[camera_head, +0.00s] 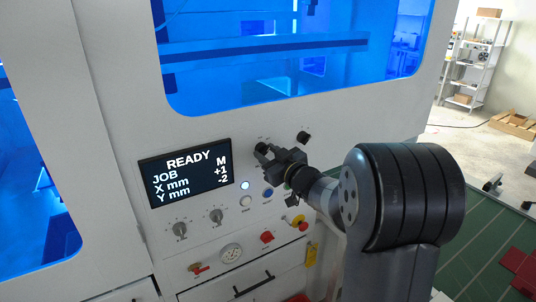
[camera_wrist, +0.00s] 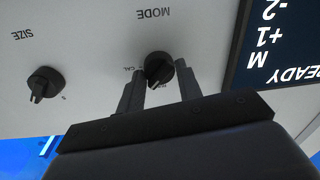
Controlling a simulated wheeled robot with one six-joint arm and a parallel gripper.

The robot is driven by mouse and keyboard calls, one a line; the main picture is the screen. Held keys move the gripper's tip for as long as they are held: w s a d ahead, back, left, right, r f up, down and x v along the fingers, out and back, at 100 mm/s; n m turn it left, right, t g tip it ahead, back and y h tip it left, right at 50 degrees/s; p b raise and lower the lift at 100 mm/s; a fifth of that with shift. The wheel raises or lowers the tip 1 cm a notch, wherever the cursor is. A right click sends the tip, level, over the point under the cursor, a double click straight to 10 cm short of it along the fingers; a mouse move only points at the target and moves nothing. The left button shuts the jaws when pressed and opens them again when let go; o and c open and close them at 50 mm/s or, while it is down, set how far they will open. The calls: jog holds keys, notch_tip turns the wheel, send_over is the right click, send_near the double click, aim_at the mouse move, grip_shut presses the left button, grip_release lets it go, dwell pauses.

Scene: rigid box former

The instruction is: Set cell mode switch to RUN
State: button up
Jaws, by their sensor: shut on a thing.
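The mode switch is a black rotary knob (camera_wrist: 158,66) under the label MODE, which appears upside down in the wrist view. Small lettering beside it includes CAL; the rest is partly covered. My gripper (camera_wrist: 160,80) has one finger on each side of the knob and is shut on it. In the head view my gripper (camera_head: 280,160) reaches the panel from the right, at the knob (camera_head: 261,149) right of the display. The display (camera_head: 186,165) reads READY, JOB M, X mm +1, Y mm -2. The knob's exact pointing direction is hard to tell.
A second black knob (camera_wrist: 42,84), labelled SIZE, sits close by; it also shows in the head view (camera_head: 303,137). Below are a lit white button (camera_head: 245,185), a blue button (camera_head: 267,192), two grey dials, a gauge (camera_head: 231,253) and red controls. Blue-lit windows are above.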

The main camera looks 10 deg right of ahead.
jog(key=n+b, duration=0.3)
jog(key=shift+f+n, duration=0.1)
jog(key=shift+n, duration=0.3)
jog(key=n+b, duration=0.3)
jog(key=n, duration=0.1)
jog(key=shift+n+h, duration=0.3)
jog(key=shift+r, duration=0.2)
jog(key=o, duration=0.9)
jog(key=shift+o, duration=0.2)
